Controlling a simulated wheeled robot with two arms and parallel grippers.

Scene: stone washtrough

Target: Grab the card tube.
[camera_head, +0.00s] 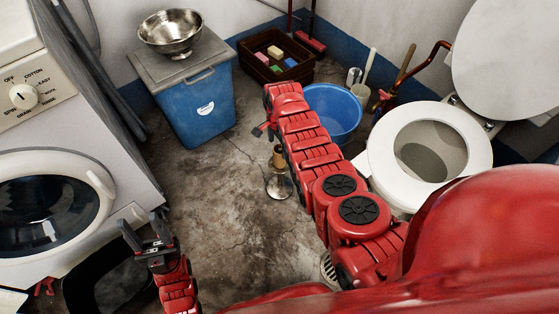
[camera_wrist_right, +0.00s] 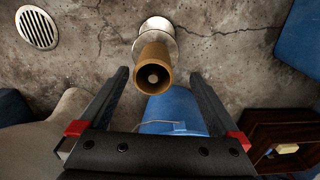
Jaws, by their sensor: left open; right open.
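The card tube (camera_head: 278,157) is a short brown cylinder on top of a shiny metal stand (camera_head: 279,187) on the floor. In the head view the right arm hides most of this gripper. My left gripper (camera_head: 143,226) is open and empty at the lower left, away from the tube.
A blue lidded bin (camera_head: 197,108) carries a metal bowl (camera_head: 171,30). A blue basin (camera_head: 333,112), a brown crate (camera_head: 262,43) and a toilet (camera_head: 430,148) stand around the tube. A washing machine (camera_head: 50,185) is at left. The concrete floor left of the stand is clear.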

